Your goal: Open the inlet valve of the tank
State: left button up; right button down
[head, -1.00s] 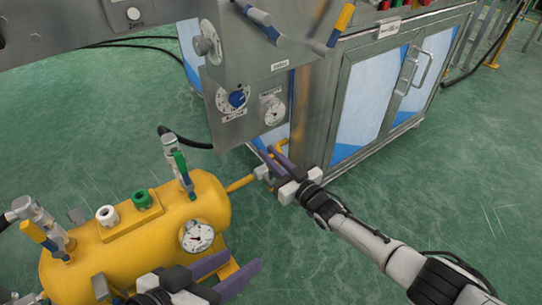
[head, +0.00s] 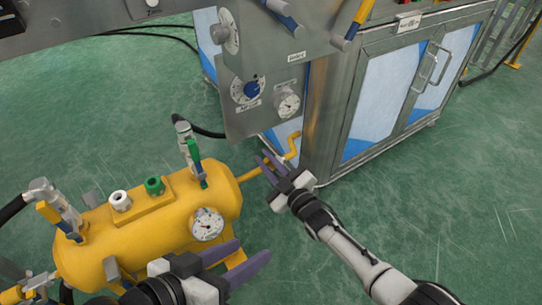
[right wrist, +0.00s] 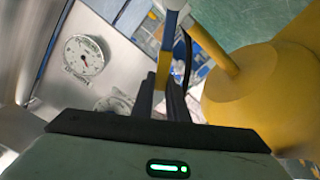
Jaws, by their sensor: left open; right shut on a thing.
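The yellow tank (head: 150,235) lies at the lower left in the head view, and its rounded end shows at the right of the right wrist view (right wrist: 255,95). A yellow pipe leaves its right end towards the machine. My right gripper (head: 270,162) is at this pipe, shut on a yellow-and-blue valve handle (right wrist: 162,70), which shows between its fingers in the right wrist view. In the head view my gripper hides this handle. My left gripper (head: 252,256) is open and empty in front of the tank, below its gauge (head: 207,224).
A green-handled valve (head: 195,163) stands on the tank top; another valve (head: 62,212) with a hose is at its left. The steel machine's panel (head: 262,75) with gauge and dials hangs close above my right gripper. The green floor at right is clear.

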pick_arm(q)
jog(key=shift+r, duration=0.1)
pick_arm(e)
jog(key=shift+s+a+f+n, duration=0.15)
jog(key=shift+a+n, duration=0.05)
jog(key=shift+n, duration=0.1)
jog(key=c, duration=1.7)
grip_release()
jog(key=shift+c, duration=0.2)
pick_arm(q)
jog(key=shift+r, duration=0.15)
pick_arm(e)
jog(key=shift+s, duration=0.1)
jog(key=shift+s+d+p, duration=0.25)
jog(key=shift+p, duration=0.25)
pick_arm(q)
jog(key=s+a+f+g+y+p, duration=0.1)
jog(key=a+f+y+p, duration=0.1)
jog(key=a+f+p, duration=0.2)
jog(key=shift+f+g+y+p, duration=0.3)
jog(key=shift+f+g+p, duration=0.15)
jog(key=shift+p, duration=0.6)
pick_arm(e)
jog(key=v, duration=0.9)
jog(key=shift+s, duration=0.2)
